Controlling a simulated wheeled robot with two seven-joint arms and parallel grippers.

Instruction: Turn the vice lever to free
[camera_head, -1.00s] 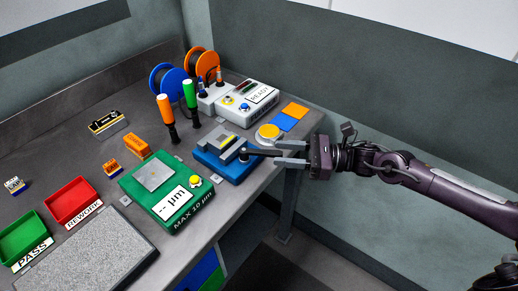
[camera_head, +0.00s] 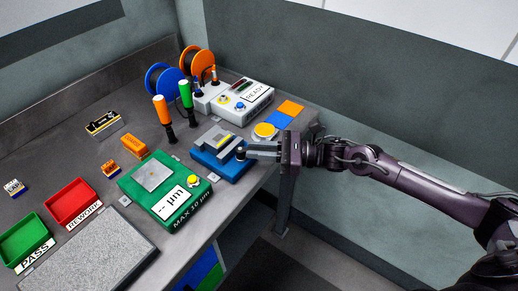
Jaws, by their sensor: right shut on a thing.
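The blue vice (camera_head: 222,160) stands near the right front edge of the bench, with grey jaws and a yellow strip on top. Its dark lever knob (camera_head: 240,153) shows at the vice's right side. My right gripper (camera_head: 252,152) reaches in from the right, its fingers pointing left and shut at the lever. The fingers hide most of the lever. My left gripper is not in view.
A green gauge box (camera_head: 165,190) marked MAX 10 µm sits left of the vice. Behind are a white READY unit (camera_head: 240,98), orange and green screwdrivers and two spools. A yellow round button (camera_head: 265,131) is close behind my right gripper. Red (camera_head: 72,203) and green trays stand at left.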

